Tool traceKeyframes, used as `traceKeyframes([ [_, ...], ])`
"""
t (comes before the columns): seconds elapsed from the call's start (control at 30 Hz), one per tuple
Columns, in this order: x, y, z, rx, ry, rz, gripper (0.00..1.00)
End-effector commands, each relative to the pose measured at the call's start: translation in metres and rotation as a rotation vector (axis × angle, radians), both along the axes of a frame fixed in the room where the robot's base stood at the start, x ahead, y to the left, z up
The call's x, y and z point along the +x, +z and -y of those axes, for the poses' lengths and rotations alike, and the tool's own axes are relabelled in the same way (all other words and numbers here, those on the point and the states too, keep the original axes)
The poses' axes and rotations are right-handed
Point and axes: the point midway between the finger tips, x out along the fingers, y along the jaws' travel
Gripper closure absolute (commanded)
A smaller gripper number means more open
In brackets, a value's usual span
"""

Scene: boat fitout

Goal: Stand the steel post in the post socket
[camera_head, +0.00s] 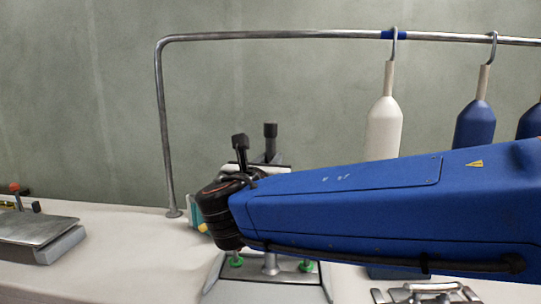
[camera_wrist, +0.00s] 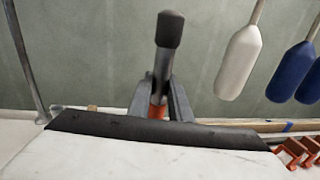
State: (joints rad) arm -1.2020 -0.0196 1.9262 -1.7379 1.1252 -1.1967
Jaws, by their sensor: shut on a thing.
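My gripper (camera_wrist: 160,100) is shut on the steel post, whose black-capped end (camera_wrist: 168,32) stands up between the grey fingers in the wrist view. An orange part shows low between the fingers. In the head view the black cap (camera_head: 270,130) rises upright behind my blue arm, and the arm hides the post's middle. Straight below, a short steel upright (camera_head: 271,262) shows on a grey base plate (camera_head: 252,291) with green knobs. I cannot tell whether this upright is the post's lower end or the post socket, nor whether the post is seated.
A steel rail (camera_head: 162,110) stands behind, with a white fender (camera_head: 384,128) and blue fenders (camera_head: 474,124) hanging at right. A grey metal plate (camera_head: 38,232) lies at left. Metal fittings (camera_head: 428,293) lie at front right. The white surface between plate and base is mostly clear.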

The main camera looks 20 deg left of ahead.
Motion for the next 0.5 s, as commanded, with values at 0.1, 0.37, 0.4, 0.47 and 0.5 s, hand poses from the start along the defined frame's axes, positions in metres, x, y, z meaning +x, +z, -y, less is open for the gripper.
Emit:
traceKeyframes([
  [0.1,0.000,-0.006,0.000,0.000,0.000,0.000,1.00],
  [0.37,0.000,-0.018,0.000,0.000,0.000,0.001,1.00],
  [0.4,0.000,-0.020,0.000,-0.001,0.000,0.001,1.00],
  [0.47,0.000,-0.023,0.000,-0.001,0.000,0.001,1.00],
  [0.5,0.000,-0.024,0.000,-0.002,0.000,0.001,1.00],
])
